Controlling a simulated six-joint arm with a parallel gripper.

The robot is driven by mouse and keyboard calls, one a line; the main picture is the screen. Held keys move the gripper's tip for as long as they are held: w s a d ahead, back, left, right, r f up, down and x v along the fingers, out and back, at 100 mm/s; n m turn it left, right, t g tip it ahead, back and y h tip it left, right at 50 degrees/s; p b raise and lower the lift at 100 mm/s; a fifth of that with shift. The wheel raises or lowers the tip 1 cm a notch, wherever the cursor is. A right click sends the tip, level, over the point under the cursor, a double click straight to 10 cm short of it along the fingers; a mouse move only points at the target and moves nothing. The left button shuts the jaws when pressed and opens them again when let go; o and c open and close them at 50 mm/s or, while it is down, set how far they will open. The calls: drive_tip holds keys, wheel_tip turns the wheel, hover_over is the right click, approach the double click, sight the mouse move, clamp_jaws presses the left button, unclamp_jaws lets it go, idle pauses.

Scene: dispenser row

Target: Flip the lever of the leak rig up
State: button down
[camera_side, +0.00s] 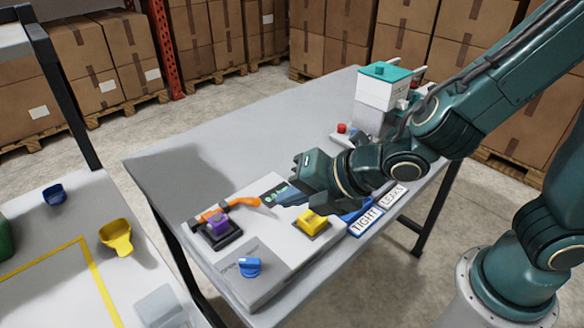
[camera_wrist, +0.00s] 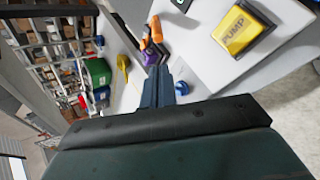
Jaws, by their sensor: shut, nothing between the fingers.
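The leak rig is a light grey panel (camera_side: 215,262) on the table. Its orange lever (camera_side: 240,202) lies low, close to level, with its free end pointing right towards my gripper. A purple block (camera_side: 218,222) sits in a black holder at the lever's other end.
A yellow PUMP button (camera_side: 312,222), a blue knob (camera_side: 250,266) and a dark display (camera_side: 275,190) are on the panel. TIGHT (camera_side: 366,222) and LEAKY (camera_side: 393,196) plates lie to the right. A white and teal machine (camera_side: 384,88) stands at the back. The table's back left (camera_side: 200,155) is clear.

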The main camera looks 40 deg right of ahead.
drive_tip(key=shift+x, duration=4.8)
drive_tip(key=shift+w, duration=0.1)
drive_tip(key=shift+w+r+g, duration=0.35)
drive_tip(key=shift+r+g, duration=0.3)
drive_tip(key=shift+g, duration=0.05)
drive_tip(key=shift+w+r, duration=0.65)
drive_tip(key=shift+r, duration=0.05)
drive_tip(key=shift+d+r, duration=0.1)
drive_tip(key=shift+w+r, duration=0.1)
drive_tip(key=shift+r, duration=0.65)
drive_tip(key=shift+r, duration=0.15)
drive_tip(key=w+r+v, duration=0.1)
drive_tip(key=v, duration=0.8)
drive_tip(key=shift+r, duration=0.3)
drive_tip(key=shift+d, duration=0.1)
